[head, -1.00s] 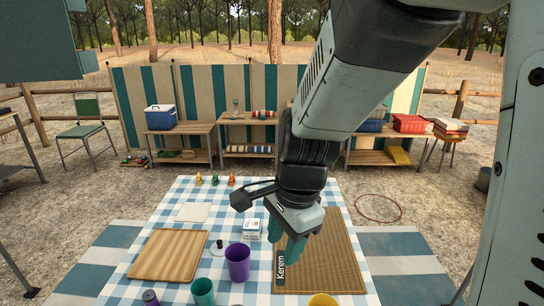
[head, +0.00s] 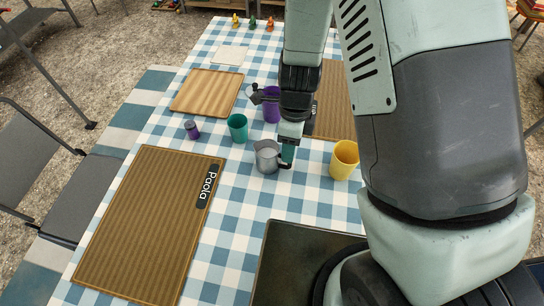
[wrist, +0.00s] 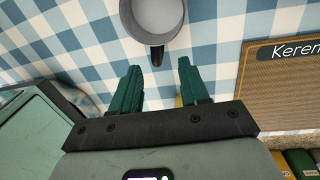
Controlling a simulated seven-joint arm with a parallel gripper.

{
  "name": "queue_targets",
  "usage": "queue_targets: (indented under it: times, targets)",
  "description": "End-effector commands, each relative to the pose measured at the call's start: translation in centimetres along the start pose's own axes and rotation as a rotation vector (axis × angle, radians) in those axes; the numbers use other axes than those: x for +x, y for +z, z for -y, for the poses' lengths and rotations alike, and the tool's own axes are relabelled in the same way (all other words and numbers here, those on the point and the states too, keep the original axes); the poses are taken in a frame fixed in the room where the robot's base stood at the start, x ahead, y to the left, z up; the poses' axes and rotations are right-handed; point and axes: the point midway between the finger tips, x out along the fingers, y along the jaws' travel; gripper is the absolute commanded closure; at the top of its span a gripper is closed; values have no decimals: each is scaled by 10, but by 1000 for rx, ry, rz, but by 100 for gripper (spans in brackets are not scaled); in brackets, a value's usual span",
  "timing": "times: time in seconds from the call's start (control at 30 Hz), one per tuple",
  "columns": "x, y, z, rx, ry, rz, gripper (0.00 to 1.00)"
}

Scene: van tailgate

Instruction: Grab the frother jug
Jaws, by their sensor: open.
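The frother jug (head: 267,157) is a small grey metal jug, standing upright on the blue-and-white checked cloth. In the wrist view the jug (wrist: 154,16) is cut off at the top edge, with its dark handle pointing towards my gripper (wrist: 159,68). My gripper is open and empty. Its two green fingers are apart, and the handle's end lies roughly between the lines of their tips, just ahead of them. In the head view my gripper (head: 288,154) is right beside the jug on its handle side. I cannot tell whether they touch.
A yellow cup (head: 344,160) stands to the right, a green cup (head: 237,128) and a purple cup (head: 271,112) behind. A small purple jar (head: 192,130) is at left. The "Paola" mat (head: 140,225) lies front left; the "Kerem" mat (wrist: 290,95) lies right of my gripper.

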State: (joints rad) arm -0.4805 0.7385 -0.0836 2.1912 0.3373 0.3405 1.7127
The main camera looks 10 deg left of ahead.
Motion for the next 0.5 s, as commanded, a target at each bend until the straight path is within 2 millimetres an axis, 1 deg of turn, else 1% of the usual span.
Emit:
queue_targets:
  times: [0.2, 0.3, 0.4, 0.5]
  targets:
    - [32, -2, -4, 1, 6, -1, 55]
    - [44, -2, -3, 1, 5, -1, 55]
    - [50, -1, -3, -1, 1, 1, 55]
    - [50, -1, -3, -1, 1, 1, 55]
